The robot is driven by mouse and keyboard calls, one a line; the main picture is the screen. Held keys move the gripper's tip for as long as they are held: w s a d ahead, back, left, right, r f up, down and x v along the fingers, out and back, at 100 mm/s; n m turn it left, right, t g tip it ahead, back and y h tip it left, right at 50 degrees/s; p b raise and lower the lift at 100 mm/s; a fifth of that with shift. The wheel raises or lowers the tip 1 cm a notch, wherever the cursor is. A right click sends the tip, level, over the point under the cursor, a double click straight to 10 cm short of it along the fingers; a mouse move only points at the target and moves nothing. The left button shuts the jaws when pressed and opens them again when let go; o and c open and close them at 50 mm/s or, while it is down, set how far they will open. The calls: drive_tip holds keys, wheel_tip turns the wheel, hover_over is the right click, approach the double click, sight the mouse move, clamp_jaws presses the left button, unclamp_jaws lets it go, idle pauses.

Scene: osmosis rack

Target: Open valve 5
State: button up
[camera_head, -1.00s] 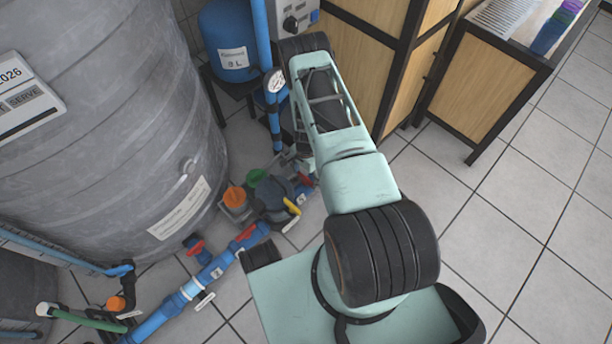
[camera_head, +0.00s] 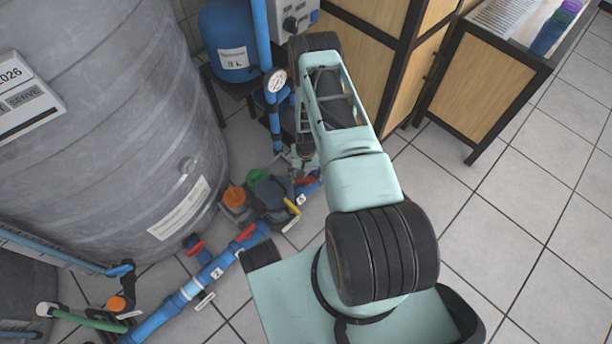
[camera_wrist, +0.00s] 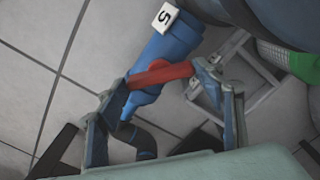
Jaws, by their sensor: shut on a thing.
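The red lever handle of valve 5 (camera_wrist: 160,75) lies across the blue pipe in the wrist view. A white tag reading 5 (camera_wrist: 165,16) is on that pipe. My gripper (camera_wrist: 163,78) has one finger at each end of the red handle and is shut on it. In the head view, the red handle (camera_head: 306,181) shows just below my gripper (camera_head: 301,165), low beside the pump. My arm partly hides the gripper and the pipe there.
A dark pump with an orange cap (camera_head: 235,197) and a yellow lever (camera_head: 292,206) is left of the valve. A large grey tank (camera_head: 110,120) fills the left side. A blue vessel (camera_head: 230,50) and a pressure gauge (camera_head: 276,80) stand behind. Tiled floor is clear at right.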

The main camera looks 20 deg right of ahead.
sight(306, 178)
drive_tip(key=n, duration=0.4)
drive_tip(key=shift+n, duration=1.9)
drive_tip(key=o, duration=1.2)
drive_tip(key=shift+c, duration=0.2)
wheel_tip(306, 178, up, 12)
